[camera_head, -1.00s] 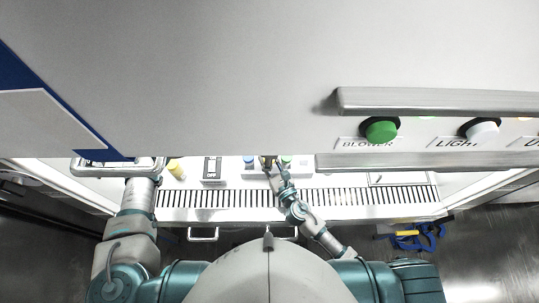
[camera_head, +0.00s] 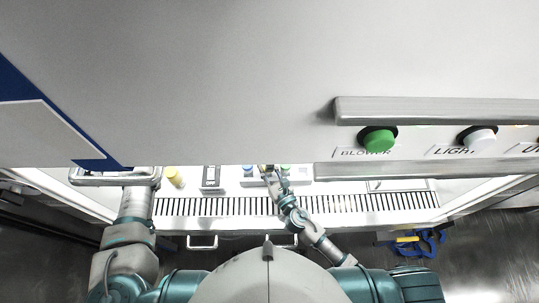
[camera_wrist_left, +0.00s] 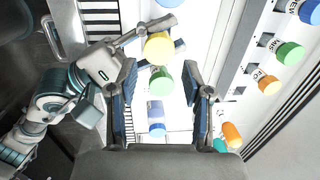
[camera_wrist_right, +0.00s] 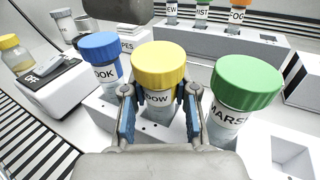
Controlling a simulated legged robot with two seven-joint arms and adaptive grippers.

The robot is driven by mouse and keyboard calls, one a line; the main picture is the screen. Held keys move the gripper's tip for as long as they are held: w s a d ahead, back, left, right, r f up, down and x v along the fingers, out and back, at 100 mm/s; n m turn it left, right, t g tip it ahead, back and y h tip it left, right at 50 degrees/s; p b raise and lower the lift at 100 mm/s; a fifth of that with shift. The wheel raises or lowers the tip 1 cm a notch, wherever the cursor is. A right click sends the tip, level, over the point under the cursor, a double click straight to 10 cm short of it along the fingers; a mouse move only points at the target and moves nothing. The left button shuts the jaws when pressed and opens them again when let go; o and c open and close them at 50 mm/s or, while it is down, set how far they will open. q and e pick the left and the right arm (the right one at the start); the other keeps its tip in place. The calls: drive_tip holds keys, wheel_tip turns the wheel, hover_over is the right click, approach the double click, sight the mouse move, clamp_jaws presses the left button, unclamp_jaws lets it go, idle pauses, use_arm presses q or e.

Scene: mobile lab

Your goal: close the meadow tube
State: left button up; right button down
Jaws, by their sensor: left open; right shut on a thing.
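The meadow tube, its label partly hidden to "DOW", stands in the white front rack in the right wrist view, with its yellow cap (camera_wrist_right: 159,64) on top. I cannot tell how tight the cap is. My right gripper (camera_wrist_right: 159,92) is shut on the meadow tube around its upper part, just under the cap. The yellow cap also shows in the left wrist view (camera_wrist_left: 158,45), between my right gripper's fingers. My left gripper (camera_wrist_left: 160,78) is open, with a green-capped tube (camera_wrist_left: 160,80) seen between its fingers. The hood front hides my left gripper in the head view.
A blue-capped tube (camera_wrist_right: 100,50) and the green-capped MARSH tube (camera_wrist_right: 245,85) flank the meadow tube closely. A back rack (camera_wrist_right: 225,42) holds several labelled tubes. A device with an OFF display (camera_wrist_right: 50,80) and a yellow-capped bottle (camera_wrist_right: 14,52) stand left. The hood panel (camera_head: 220,80) overhangs.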

use_arm(q)
drive_tip(key=n, duration=0.2)
drive_tip(key=r+n, duration=0.1)
drive_tip(key=n, duration=0.3)
drive_tip(key=shift+r+n, duration=0.3)
drive_tip(key=shift+n, duration=0.1)
drive_tip(key=n, duration=0.3)
drive_tip(key=r+n, duration=0.1)
drive_tip(key=n, duration=0.2)
drive_tip(key=shift+s+r, duration=0.15)
drive_tip(key=shift+r, duration=0.05)
drive_tip(key=shift+n, duration=0.3)
drive_tip(key=f, duration=0.8)
drive_tip(key=shift+w+a, duration=0.15)
drive_tip(key=shift+w, duration=0.2)
